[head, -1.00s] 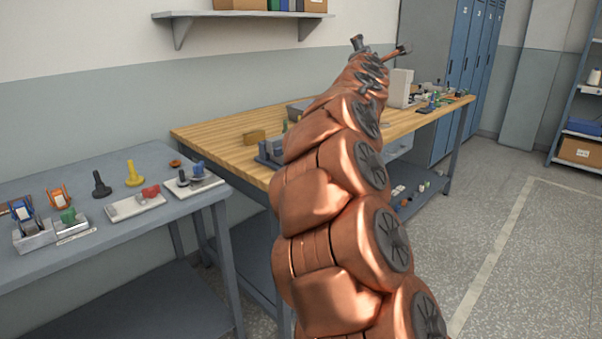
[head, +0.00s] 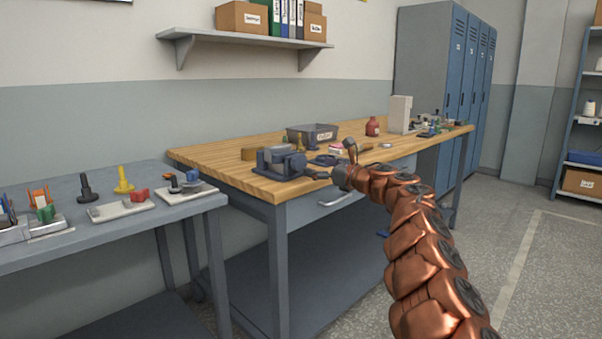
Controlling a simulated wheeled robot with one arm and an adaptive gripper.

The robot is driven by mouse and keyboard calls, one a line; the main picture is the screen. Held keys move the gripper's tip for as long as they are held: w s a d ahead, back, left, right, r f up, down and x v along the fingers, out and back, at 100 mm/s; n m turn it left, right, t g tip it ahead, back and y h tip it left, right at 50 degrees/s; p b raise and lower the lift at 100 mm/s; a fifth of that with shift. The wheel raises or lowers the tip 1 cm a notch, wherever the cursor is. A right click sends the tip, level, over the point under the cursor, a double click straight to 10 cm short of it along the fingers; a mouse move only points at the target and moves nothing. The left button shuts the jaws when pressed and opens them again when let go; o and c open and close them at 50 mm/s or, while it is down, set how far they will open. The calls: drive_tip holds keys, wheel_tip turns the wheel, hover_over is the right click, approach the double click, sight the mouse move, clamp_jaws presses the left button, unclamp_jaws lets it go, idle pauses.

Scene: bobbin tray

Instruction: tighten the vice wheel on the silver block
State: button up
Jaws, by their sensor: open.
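A dark grey vice (head: 284,165) sits at the near left corner of the wooden workbench. A small lighter grey piece (head: 282,150) shows at its top; I cannot tell whether this is the silver block or how it is held. The vice wheel is not clearly distinguishable at this size. My gripper (head: 334,162) is open, its dark fingers spread, to the right of the vice near the bench's front edge. It looks empty and apart from the vice's main body; one fingertip appears close to the vice's right end.
On the wooden workbench (head: 215,160) stand a grey bin (head: 312,132), a red bottle (head: 372,127) and a white box (head: 400,114). A grey table (head: 95,230) with small parts stands at left. Floor at right is clear.

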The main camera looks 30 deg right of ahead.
sight(302, 163)
drive_tip(key=shift+p+x, duration=0.55)
drive_tip(key=shift+x, duration=0.65)
drive_tip(key=shift+w+a, duration=0.3)
drive_tip(key=shift+w, duration=0.2)
drive_tip(key=shift+p+x, duration=0.9)
drive_tip(key=shift+x, duration=1.25)
drive_tip(key=shift+d+f, duration=0.1)
drive_tip(key=shift+f, duration=0.05)
drive_tip(key=c, duration=1.2)
